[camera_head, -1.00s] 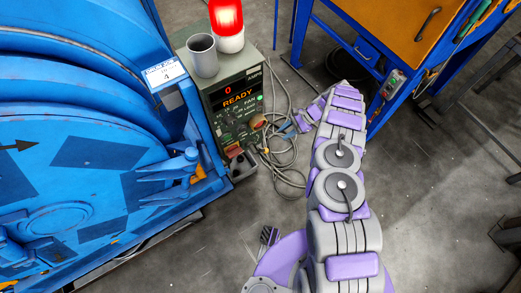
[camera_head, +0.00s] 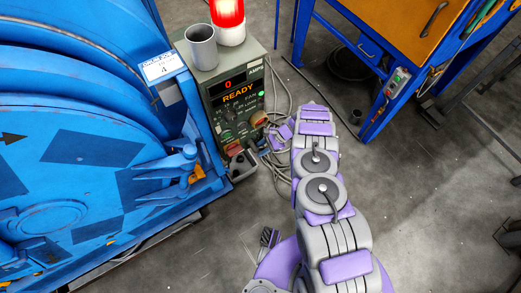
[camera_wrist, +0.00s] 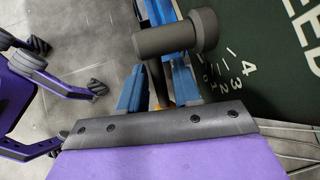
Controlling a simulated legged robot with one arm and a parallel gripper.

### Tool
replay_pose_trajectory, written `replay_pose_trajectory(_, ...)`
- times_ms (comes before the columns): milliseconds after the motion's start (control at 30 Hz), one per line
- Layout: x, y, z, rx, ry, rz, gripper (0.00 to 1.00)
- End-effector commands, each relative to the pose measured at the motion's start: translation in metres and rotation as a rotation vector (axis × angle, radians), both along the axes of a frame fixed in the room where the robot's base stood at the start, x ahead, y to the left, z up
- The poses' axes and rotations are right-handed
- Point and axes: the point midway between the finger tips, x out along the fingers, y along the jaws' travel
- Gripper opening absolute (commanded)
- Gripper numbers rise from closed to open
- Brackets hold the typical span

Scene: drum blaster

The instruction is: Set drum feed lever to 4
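The drum feed lever (camera_wrist: 170,39) is a dark grey cylinder on a round hub in the wrist view. Beside it is a dark green panel (camera_wrist: 275,45) with large white lettering, tick marks and a scale whose 4, 3 and 2 are readable. I cannot tell which mark the lever is at.
The box display reads 0 and READY. A grey cup (camera_head: 201,48) and a lit red beacon (camera_head: 228,14) stand on top. The big blue drum machine (camera_head: 80,130) is at left. Cables (camera_head: 277,170) lie by the box. A blue-framed workbench (camera_head: 375,60) is at right, with open floor before it.

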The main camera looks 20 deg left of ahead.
Motion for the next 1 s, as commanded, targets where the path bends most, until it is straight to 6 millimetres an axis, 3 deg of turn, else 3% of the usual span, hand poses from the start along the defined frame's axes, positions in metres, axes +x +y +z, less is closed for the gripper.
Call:
replay_pose_trajectory(300, -0.0011, 0.0018, -0.0018, 0.0, 0.0, 0.0, 0.33)
replay_pose_trajectory(667, -0.0008, 0.0019, -0.0018, -0.001, -0.001, 0.0, 0.0)
replay_pose_trajectory(1000, -0.0005, 0.0021, -0.0016, 0.0, -0.002, 0.0, 0.0)
